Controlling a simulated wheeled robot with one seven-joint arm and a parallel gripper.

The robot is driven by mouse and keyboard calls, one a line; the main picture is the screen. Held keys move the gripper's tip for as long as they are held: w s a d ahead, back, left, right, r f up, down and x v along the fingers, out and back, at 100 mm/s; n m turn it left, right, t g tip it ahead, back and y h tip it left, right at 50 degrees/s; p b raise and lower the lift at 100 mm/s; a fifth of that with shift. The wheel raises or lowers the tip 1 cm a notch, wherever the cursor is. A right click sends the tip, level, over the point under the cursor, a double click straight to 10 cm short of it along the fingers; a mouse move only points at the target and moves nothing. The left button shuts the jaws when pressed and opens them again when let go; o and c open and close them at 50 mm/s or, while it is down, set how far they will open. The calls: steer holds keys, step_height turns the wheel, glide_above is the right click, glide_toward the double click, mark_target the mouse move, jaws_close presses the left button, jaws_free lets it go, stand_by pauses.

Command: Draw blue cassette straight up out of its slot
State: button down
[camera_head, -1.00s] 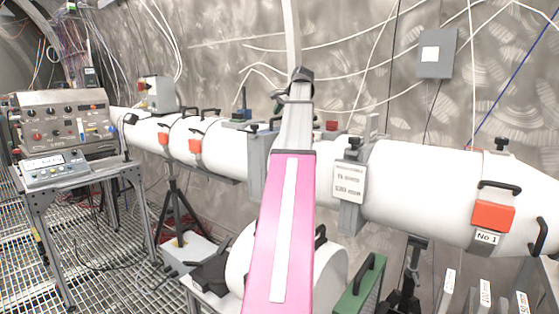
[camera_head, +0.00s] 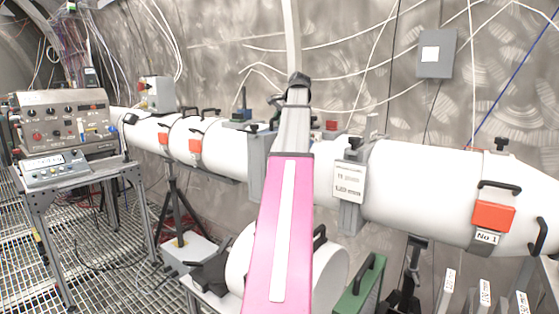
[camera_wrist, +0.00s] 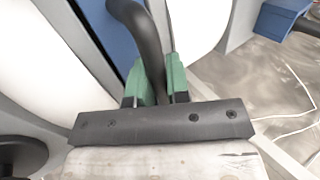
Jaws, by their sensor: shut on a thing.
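In the wrist view, the green fingertips of my gripper (camera_wrist: 158,88) are closed around a curved black handle (camera_wrist: 145,40). The handle rises beside a blue surface (camera_wrist: 112,32), which appears to be the blue cassette, between white tube sections. Most of the cassette is out of frame or behind the handle, so I cannot tell how deep it sits in its slot. In the head view, my pink arm blocks the slot area, and the fingertips are hidden behind my wrist.
The white tube (camera_head: 420,190) runs across the scene. A sign (camera_head: 350,182) hangs beside my arm. Another blue part (camera_wrist: 280,17) shows at the wrist view's upper right. A control console (camera_head: 65,120) stands at left. The wall carries loose white cables and a grey box (camera_head: 437,53).

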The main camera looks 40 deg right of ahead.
steer(key=shift+r, duration=0.1)
steer(key=shift+r, duration=3.55)
step_height(320, 180, up, 7)
step_height(320, 180, up, 7)
stand_by(0.9)
